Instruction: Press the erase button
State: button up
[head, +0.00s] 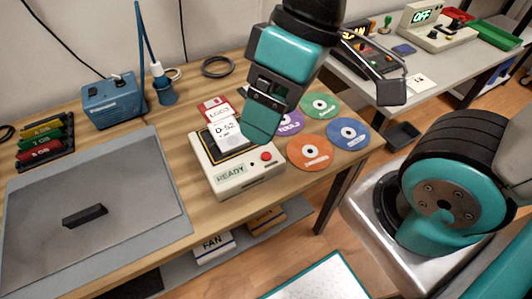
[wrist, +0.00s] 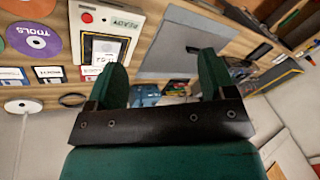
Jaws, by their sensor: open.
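A cream device (head: 240,178) with a green READY display (head: 231,173) stands on the wooden bench. A round red button (head: 265,157) sits on its front right top; I take it as the erase button, though I can read no such label. In the wrist view the red button (wrist: 87,17) and the device (wrist: 125,11) show at the top left, upside down. My gripper (head: 262,122) is over the device's back right part in the head view, apart from the button, and hides some of it. In the wrist view its two fingers (wrist: 162,75) are spread and empty.
Several coloured discs (head: 310,152) lie right of the device. Labelled floppies (head: 213,108) are behind it. A grey mat (head: 120,190) with a black block (head: 85,216) is at left, near a blue soldering station (head: 112,101). A grey table (head: 440,75) with devices stands at right.

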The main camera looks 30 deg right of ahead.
grip_shut()
dwell(1.4)
